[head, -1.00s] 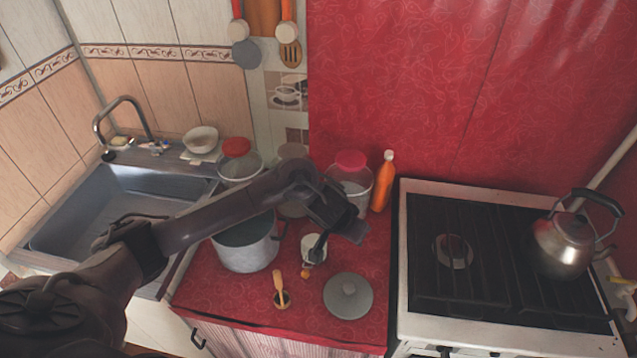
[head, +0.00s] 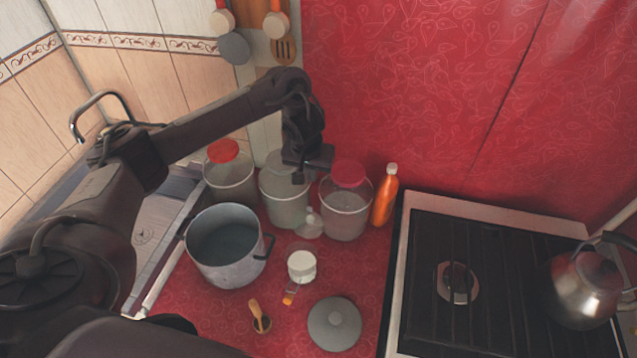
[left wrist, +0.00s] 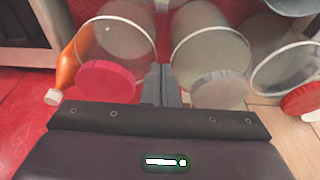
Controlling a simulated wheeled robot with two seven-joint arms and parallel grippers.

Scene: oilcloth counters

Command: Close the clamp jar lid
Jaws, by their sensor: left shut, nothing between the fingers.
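Three large clear jars stand in a row at the back of the counter: one with an orange-red lid (head: 222,151), one with a pale grey lid (head: 283,163), one with a crimson lid (head: 348,173). I cannot tell for certain which is the clamp jar; no clamp shows clearly. In the left wrist view the gripper fingers (left wrist: 165,82) lie between the crimson lid (left wrist: 106,82) and the grey lid (left wrist: 219,89). My right gripper is out of view.
A grey pot (head: 226,272) stands front left of the jars. A small white-topped jar (head: 301,261), a small clear item (head: 309,223), a wooden-handled tool (head: 260,318) and a grey pot lid (head: 334,323) lie around. An orange bottle (head: 385,197) stands beside the stove (head: 470,270).

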